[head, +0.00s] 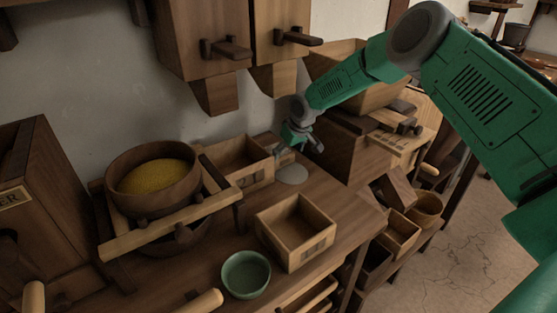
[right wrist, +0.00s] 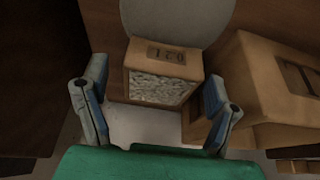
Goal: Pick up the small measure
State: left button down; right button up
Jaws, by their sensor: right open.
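A small wooden box with a dark marked label, likely the small measure (right wrist: 152,58), lies between the two fingers of my right gripper (right wrist: 157,82) in the right wrist view. Its near side shows a pale, grainy surface. The fingers are spread, with gaps on both sides; I cannot tell their exact height against it. In the head view my right gripper (head: 301,140) is low over the back of the bench, beside a pale round disc (head: 291,174); the small box is mostly hidden there. My left gripper is not in view.
A larger labelled box (right wrist: 262,95) stands close on the right in the wrist view. On the bench are an open box (head: 297,249), a green bowl (head: 245,285) and a round wooden tub (head: 183,196) of yellow grain. Cupboards (head: 203,50) hang above.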

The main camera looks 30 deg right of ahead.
jog(key=shift+w+a+f, duration=0.3)
jog(key=shift+f, duration=0.3)
jog(key=shift+w+a+f, duration=0.3)
jog(key=shift+f, duration=0.3)
jog(key=shift+d, duration=0.1)
jog(key=shift+d+f, duration=0.15)
jog(key=shift+d, duration=0.3)
jog(key=c, duration=0.8)
jog(key=shift+c, duration=0.2)
jog(key=shift+a, duration=0.3)
